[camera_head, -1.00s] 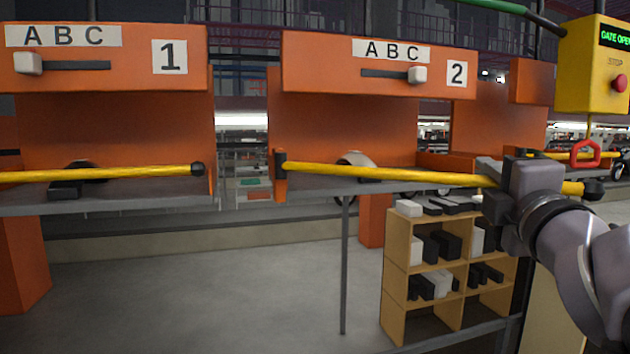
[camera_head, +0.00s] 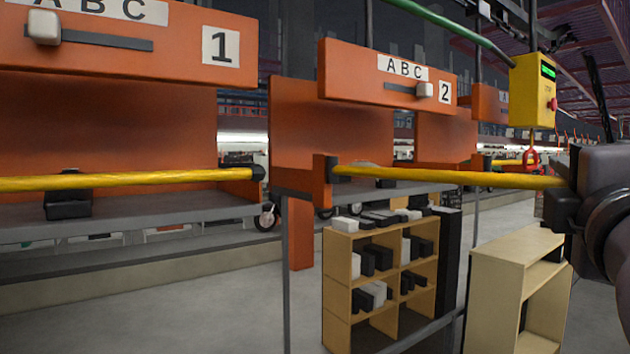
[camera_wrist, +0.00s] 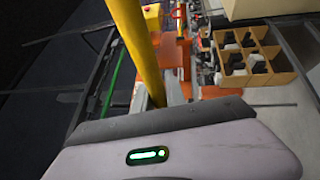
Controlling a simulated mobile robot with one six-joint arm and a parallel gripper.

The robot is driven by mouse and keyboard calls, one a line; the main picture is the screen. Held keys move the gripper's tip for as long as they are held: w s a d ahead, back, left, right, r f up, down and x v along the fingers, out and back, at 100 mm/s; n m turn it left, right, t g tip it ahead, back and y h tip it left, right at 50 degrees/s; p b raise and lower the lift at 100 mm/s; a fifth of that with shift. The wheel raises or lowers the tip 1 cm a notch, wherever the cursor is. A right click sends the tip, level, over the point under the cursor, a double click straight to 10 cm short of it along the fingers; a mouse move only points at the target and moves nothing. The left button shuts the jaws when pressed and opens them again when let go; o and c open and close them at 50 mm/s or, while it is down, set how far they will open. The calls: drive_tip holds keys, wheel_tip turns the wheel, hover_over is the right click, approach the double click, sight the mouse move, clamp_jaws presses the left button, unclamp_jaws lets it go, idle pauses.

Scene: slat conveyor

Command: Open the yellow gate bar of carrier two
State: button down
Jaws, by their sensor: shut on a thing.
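The yellow gate bar (camera_head: 450,176) of carrier two (camera_head: 388,75) runs from a hinge at the left side of the orange carrier to my gripper (camera_head: 572,188) at the right edge. The bar's right end stands out from the carrier front, toward my side, well past the number plate "2". My gripper is shut on the bar near that free end; the fingers and the bar's tip are mostly hidden. In the wrist view the bar (camera_wrist: 138,50) runs up from behind the edge of my gripper.
Carrier one (camera_head: 130,40) stands at left with its yellow bar (camera_head: 120,180) across its front. A wooden shelf of boxes (camera_head: 340,290) and a tan shelf (camera_head: 485,300) stand below the bar.

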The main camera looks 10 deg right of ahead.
drive_tip(key=shift+s+a+r, duration=0.1)
drive_tip(key=shift+s+a, duration=0.15)
drive_tip(key=shift+a, duration=0.05)
drive_tip(key=c, duration=1.4)
unclamp_jaws()
drive_tip(key=shift+w, duration=0.15)
drive_tip(key=shift+o, duration=0.2)
drive_tip(key=p+v, duration=0.5)
drive_tip(key=v, duration=0.7)
drive_tip(key=shift+a, duration=0.1)
